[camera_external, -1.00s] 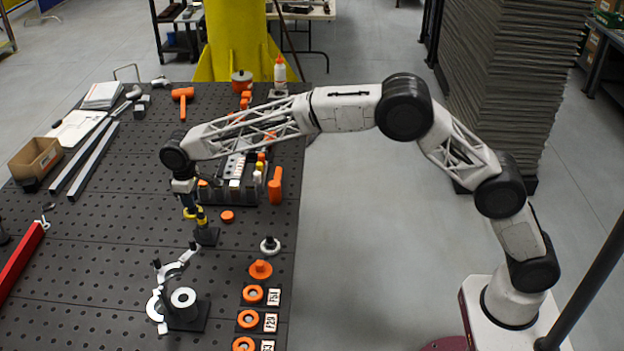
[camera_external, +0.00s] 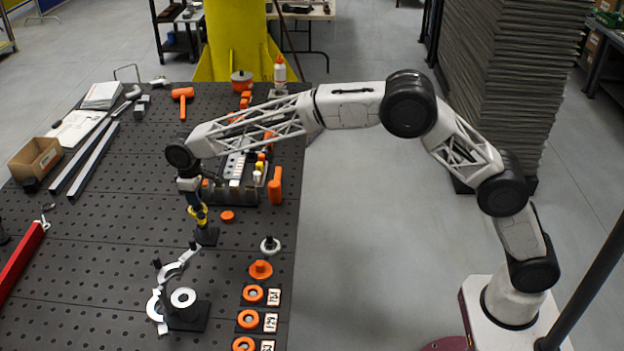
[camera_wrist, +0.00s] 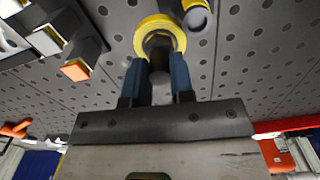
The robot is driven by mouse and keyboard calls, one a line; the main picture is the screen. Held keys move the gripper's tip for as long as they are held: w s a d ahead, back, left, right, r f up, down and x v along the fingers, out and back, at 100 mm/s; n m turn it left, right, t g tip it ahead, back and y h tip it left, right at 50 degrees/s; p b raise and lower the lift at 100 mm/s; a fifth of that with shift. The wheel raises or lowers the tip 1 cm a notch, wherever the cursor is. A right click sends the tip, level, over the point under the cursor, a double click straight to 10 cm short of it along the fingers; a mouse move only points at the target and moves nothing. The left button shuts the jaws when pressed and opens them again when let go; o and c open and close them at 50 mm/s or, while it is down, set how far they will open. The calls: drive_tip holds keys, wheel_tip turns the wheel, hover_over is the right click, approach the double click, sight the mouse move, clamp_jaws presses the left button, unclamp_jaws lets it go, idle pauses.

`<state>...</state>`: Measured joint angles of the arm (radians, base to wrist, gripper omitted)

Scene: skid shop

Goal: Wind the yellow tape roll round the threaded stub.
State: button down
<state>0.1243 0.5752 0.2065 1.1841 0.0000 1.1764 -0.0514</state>
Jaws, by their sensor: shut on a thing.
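The yellow tape roll (camera_wrist: 160,24) is a ring with a dark centre, held between the blue fingertips of my gripper (camera_wrist: 160,68) in the wrist view. My gripper is shut on it. The threaded stub (camera_wrist: 197,18) shows as a grey round end with a yellow band, just right of the roll. Roll and stub look very close; I cannot tell whether they touch. In the external view my gripper (camera_external: 193,203) points down over the dark stand (camera_external: 207,236), and the yellow of roll and stub runs together there. The threads are too small to make out.
An orange cap (camera_external: 227,216) lies right of the stand. A white ring fixture (camera_external: 183,299) stands in front, with orange rings (camera_external: 249,319) along the right edge. A rack of bottles (camera_external: 240,185) is behind. Open perforated tabletop (camera_external: 100,220) lies left.

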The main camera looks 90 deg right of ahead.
drive_tip(key=shift+s+d, duration=0.25)
drive_tip(key=shift+s, duration=0.15)
drive_tip(key=shift+s, duration=0.2)
idle(0.3)
drive_tip(key=shift+s+d, duration=0.1)
drive_tip(key=shift+s, duration=0.65)
drive_tip(key=shift+s, duration=0.2)
drive_tip(key=shift+s+a, duration=0.25)
drive_tip(key=shift+s, duration=0.45)
drive_tip(key=shift+s+a, duration=0.15)
idle(0.4)
